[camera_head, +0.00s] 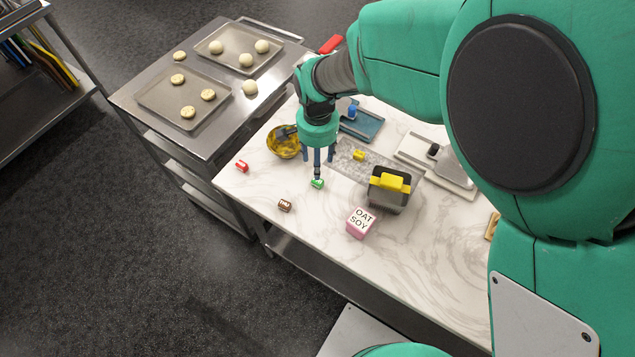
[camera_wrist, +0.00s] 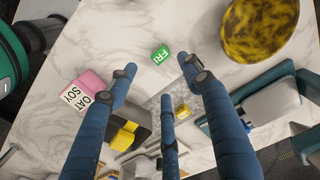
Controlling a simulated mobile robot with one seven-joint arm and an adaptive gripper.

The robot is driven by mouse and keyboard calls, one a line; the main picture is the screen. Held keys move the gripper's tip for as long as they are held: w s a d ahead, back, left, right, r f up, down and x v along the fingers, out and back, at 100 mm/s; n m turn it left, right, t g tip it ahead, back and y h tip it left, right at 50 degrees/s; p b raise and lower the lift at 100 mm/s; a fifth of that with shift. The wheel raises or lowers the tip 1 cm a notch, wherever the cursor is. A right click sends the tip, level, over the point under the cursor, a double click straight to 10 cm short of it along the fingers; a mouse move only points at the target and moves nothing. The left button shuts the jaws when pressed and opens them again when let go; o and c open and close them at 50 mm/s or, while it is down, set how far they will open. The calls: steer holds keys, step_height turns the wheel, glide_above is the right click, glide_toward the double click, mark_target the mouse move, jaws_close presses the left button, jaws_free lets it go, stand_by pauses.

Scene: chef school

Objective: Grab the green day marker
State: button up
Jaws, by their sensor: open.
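The green day marker (camera_head: 317,184) is a small block lying on the white marble counter (camera_head: 262,185). In the wrist view the green marker (camera_wrist: 160,54) shows its "FRI" label, just past and between the spread fingers. My gripper (camera_head: 318,165) points down over the counter, open and empty, with one blue fingertip seen right beside or above the marker. In the wrist view my gripper (camera_wrist: 157,75) shows three separated fingers; I see no contact with the marker.
Nearby lie a red marker (camera_head: 242,166), a brown "THU" marker (camera_head: 285,205) and a yellow marker (camera_head: 358,155). A pink "OAT SOY" box (camera_head: 361,223), a black-and-yellow container (camera_head: 390,188) and a yellow-patterned bowl (camera_head: 283,148) stand around. The counter's front right is clear.

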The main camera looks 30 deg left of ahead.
glide_above(318, 183)
steer(key=shift+w+a+f, duration=0.15)
steer(key=shift+w+f, duration=0.05)
steer(key=shift+f, duration=0.9)
steer(key=shift+w+a+f, duration=0.15)
steer(key=shift+f, duration=0.9)
steer(key=shift+f+b, duration=0.65)
steer(key=shift+f, duration=2)
steer(key=c, duration=1.1)
